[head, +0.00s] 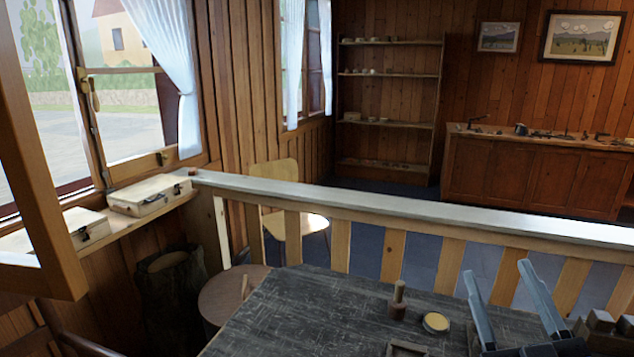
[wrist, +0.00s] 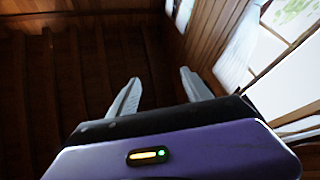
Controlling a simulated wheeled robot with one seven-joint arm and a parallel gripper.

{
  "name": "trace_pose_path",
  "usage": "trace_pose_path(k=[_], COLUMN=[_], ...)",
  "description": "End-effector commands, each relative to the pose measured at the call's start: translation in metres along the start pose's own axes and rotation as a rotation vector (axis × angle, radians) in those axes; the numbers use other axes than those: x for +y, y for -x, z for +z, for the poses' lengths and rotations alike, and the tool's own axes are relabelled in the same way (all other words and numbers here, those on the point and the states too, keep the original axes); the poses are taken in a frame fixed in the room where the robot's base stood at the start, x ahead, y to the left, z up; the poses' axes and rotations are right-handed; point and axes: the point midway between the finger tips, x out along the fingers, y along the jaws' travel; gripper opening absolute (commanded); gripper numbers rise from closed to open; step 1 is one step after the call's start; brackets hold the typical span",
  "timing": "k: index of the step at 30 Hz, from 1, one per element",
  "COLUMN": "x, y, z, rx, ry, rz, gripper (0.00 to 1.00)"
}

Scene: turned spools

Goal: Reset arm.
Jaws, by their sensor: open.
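My gripper (head: 502,290) is at the lower right in the head view, raised over the dark worktop with its two grey fingers spread apart. It is open and nothing is between the fingers. In the wrist view the two fingers (wrist: 160,92) stand apart and empty against a dark wooden wall, with a window at the right. The dark worktop (head: 300,310) lies below in the head view. A wooden spool-like piece (head: 398,300) stands on it, left of the gripper. A round yellow-topped piece (head: 436,322) lies beside that. Neither touches the fingers.
A railing (head: 400,215) runs behind the worktop. A round stool (head: 235,290) and a dark sack (head: 170,290) stand to the left. Wooden boxes (head: 150,195) sit on the window sill. A wooden tray edge (head: 408,349) shows at the bottom. The worktop's left part is clear.

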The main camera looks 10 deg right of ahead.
Motion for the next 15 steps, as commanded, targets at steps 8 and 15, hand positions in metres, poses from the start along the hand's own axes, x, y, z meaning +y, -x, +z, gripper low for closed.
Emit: trace_pose_path(k=[8,15], x=[-0.058,-0.083], y=[0.102,0.195], z=[0.024,0.036], rx=[-0.069,-0.206], ry=[-0.095,-0.224], rz=[-0.221,-0.325], gripper=[0.57,0.57])
